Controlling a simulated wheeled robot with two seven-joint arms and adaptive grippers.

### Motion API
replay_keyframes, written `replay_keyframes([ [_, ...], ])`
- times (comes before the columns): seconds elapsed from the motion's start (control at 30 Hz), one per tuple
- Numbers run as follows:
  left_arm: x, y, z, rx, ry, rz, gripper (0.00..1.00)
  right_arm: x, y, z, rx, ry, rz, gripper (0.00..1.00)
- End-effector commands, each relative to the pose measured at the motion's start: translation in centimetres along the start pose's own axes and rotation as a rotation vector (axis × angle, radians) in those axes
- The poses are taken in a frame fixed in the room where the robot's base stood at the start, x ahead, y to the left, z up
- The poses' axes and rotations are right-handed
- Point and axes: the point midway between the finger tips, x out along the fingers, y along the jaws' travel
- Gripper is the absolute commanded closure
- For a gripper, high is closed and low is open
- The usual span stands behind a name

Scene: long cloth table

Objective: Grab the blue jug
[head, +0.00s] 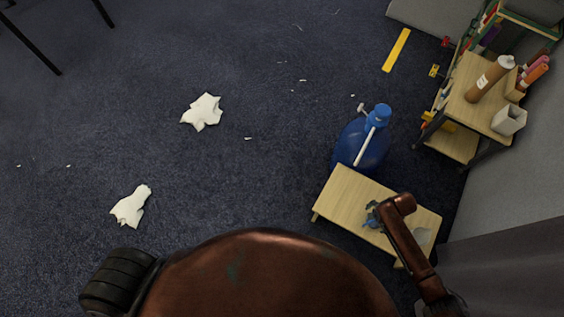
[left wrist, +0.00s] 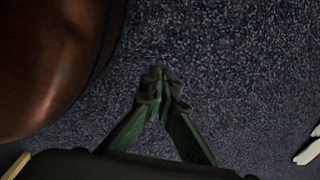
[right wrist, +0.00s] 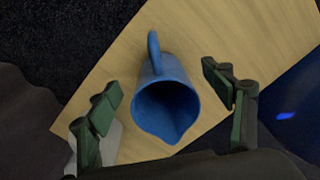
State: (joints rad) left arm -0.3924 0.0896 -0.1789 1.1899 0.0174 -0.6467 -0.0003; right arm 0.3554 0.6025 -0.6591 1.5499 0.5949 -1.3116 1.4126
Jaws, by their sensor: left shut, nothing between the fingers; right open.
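The blue jug (right wrist: 165,88) stands on a small wooden table (right wrist: 235,40). In the right wrist view its open mouth faces the camera, its spout points down and its handle points up. My right gripper (right wrist: 161,80) is open, with one finger on each side of the jug and a gap to both. In the head view the jug (head: 371,216) is mostly hidden under my right arm at the table (head: 350,192). My left gripper (left wrist: 162,82) is shut and empty above the dark carpet, away from the table.
A large blue water bottle (head: 350,146) stands on the carpet just behind the table. A pale object (head: 422,237) is on the table's right part. A wooden shelf (head: 470,108) with bottles and pens stands at the right. Crumpled white papers (head: 202,111) lie on open carpet at left.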

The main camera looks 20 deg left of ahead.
Motion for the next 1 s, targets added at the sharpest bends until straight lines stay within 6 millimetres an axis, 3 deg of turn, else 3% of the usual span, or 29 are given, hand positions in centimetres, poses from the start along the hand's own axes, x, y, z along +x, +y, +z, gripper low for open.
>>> replay_keyframes([
  [0.1, 1.2, 0.2, 0.8, 0.001, -0.011, 0.002, 1.0, 0.1, -0.3, -0.9, 0.05, 0.001, 0.025, 0.26],
  [0.33, 1.2, 0.4, 0.7, 0.001, -0.01, 0.002, 1.0, -0.1, -0.4, -1.1, 0.068, 0.001, 0.029, 0.26],
  [1.0, -2.2, 0.1, -3.9, -0.023, -0.006, 0.004, 1.0, 4.1, 0.1, -1.5, 0.067, 0.0, 0.031, 0.26],
])
